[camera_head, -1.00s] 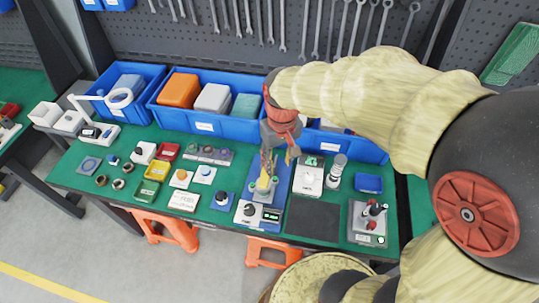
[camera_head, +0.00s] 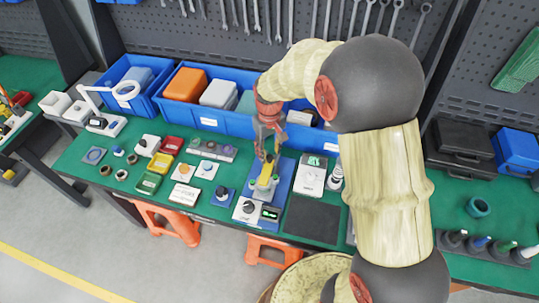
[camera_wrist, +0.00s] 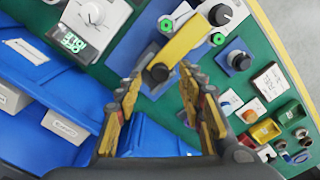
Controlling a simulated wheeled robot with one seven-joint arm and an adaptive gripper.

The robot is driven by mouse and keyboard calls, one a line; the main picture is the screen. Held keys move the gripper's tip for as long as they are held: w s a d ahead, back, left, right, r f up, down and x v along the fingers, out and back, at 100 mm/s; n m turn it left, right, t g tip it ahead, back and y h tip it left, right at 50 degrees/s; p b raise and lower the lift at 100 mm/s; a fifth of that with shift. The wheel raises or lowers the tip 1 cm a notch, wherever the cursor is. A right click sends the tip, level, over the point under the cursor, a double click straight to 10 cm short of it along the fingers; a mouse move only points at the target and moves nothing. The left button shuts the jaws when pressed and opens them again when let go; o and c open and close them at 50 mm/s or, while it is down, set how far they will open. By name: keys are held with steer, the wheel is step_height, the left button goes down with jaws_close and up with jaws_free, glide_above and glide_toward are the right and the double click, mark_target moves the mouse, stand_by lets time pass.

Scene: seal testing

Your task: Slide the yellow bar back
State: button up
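The yellow bar (camera_wrist: 187,42) lies across a blue test fixture (camera_wrist: 135,45) with green round parts on both sides. Its near end carries a dark round knob (camera_wrist: 157,73). My gripper (camera_wrist: 160,85) is open, with yellow fingers on either side of the view of this knob end. I cannot tell whether a finger touches it. In the head view my gripper (camera_head: 266,152) points down at the back part of the fixture, and the bar (camera_head: 267,169) shows partly below it.
A device with a green display (camera_head: 310,174) stands right of the fixture, close to my gripper. A dial unit (camera_head: 247,209) stands at the fixture's front. Blue bins (camera_head: 208,122) line the table's back. A dark mat (camera_head: 312,219) to the right is bare.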

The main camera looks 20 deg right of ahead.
steer(key=shift+f, duration=1)
steer(key=shift+c, duration=1.3)
steer(key=c, duration=0.7)
jaws_close()
